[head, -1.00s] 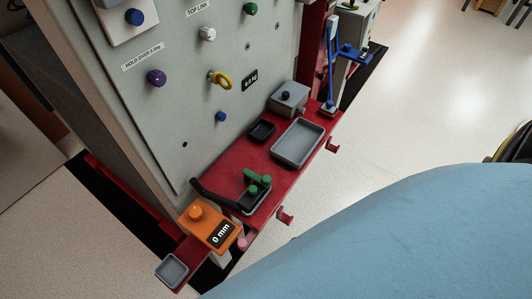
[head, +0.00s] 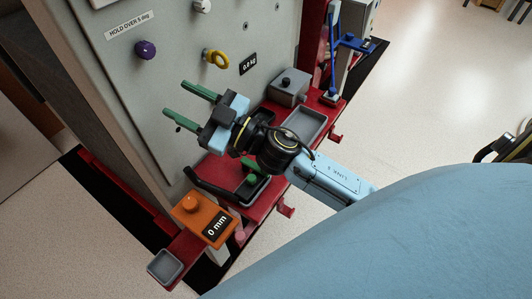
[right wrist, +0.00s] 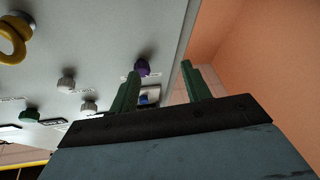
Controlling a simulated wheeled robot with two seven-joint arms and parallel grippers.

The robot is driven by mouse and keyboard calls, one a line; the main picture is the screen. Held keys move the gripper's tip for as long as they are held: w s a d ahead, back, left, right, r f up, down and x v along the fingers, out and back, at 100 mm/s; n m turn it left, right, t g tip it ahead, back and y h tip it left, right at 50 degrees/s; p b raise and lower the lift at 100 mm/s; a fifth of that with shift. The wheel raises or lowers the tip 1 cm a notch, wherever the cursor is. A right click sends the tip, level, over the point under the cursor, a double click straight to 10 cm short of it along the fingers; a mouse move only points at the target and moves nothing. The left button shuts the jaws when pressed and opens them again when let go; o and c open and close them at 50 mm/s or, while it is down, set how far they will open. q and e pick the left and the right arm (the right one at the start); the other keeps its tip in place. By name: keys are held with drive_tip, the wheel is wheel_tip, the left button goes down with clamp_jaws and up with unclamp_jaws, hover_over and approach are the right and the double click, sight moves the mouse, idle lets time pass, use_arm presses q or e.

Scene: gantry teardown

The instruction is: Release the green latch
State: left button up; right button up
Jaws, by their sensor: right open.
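My right gripper (head: 175,98) is open and empty, its two green fingers pointing toward the grey panel (head: 185,55). In the right wrist view its fingers (right wrist: 160,70) are apart, with the purple knob (right wrist: 142,68) beyond the left one. A round green knob (right wrist: 30,115) sits on the panel at the left of that view, well away from the fingers. A green handled piece (head: 252,170) lies in a black tray on the red shelf in the head view, partly hidden by my right arm. I cannot tell which green part is the latch. My left gripper is not in view.
The red shelf (head: 270,196) carries an orange block (head: 213,222) reading "0 mm", a grey tray (head: 306,124) and a grey box (head: 289,88). A yellow ring (head: 217,58) and the purple knob (head: 145,50) stick out from the panel.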

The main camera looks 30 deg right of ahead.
drive_tip(key=s+a+n+g+y, duration=0.4)
drive_tip(key=a+n+g+y, duration=0.2)
drive_tip(key=n+g, duration=0.3)
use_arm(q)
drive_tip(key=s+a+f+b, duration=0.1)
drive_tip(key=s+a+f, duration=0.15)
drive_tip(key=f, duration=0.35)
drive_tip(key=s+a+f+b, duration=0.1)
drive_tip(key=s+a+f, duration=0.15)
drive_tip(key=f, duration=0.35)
use_arm(e)
drive_tip(key=m+g+h, duration=0.1)
drive_tip(key=g+h, duration=0.7)
drive_tip(key=h, duration=1.1)
hover_over(256, 164)
drive_tip(key=s+d, duration=0.1)
drive_tip(key=s, duration=0.3)
wheel_tip(256, 164, down, 13)
wheel_tip(256, 164, down, 11)
drive_tip(key=b, duration=0.3)
drive_tip(key=shift+r, duration=0.2)
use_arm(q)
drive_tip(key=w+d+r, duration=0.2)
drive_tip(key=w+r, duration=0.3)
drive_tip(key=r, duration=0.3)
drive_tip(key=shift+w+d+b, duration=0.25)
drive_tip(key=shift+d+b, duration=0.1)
use_arm(e)
drive_tip(key=shift+f, duration=0.75)
clamp_jaws()
